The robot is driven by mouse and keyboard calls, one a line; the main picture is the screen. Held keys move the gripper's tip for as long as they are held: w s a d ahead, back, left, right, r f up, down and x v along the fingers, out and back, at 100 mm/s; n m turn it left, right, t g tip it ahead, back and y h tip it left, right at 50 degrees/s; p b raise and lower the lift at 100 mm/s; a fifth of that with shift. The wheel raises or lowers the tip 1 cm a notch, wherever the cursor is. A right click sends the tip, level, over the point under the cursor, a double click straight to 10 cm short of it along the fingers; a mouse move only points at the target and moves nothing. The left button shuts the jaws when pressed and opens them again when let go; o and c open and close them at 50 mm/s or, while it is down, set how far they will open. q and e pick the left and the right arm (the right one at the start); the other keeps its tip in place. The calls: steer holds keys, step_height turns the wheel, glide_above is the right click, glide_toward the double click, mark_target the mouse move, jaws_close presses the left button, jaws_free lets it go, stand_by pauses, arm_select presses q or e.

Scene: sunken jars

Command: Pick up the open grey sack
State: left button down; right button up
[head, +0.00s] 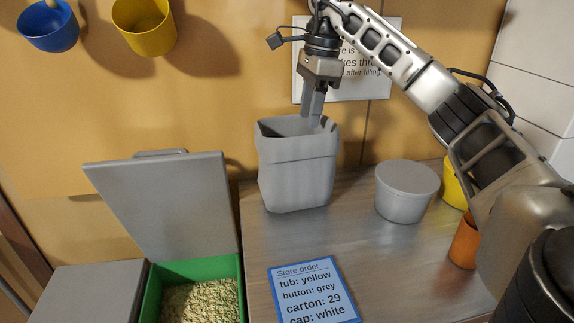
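My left gripper is not in view.
A grey lidded tub (406,191) stands right of the sack, with an orange container (465,242) and a yellow one (455,188) beyond. An order card (313,291) lies in front. At left, a green bin (197,270) holds pale grains under a raised grey lid (165,205).

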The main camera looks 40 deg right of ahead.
mark_target(296, 164)
step_height(296, 164, down, 9)
steer(key=a, duration=0.2)
steer(key=shift+s+f, duration=0.2)
jaws_close()
steer(key=shift+s+f, duration=0.1)
steer(key=shift+f, duration=0.05)
stand_by(1.2)
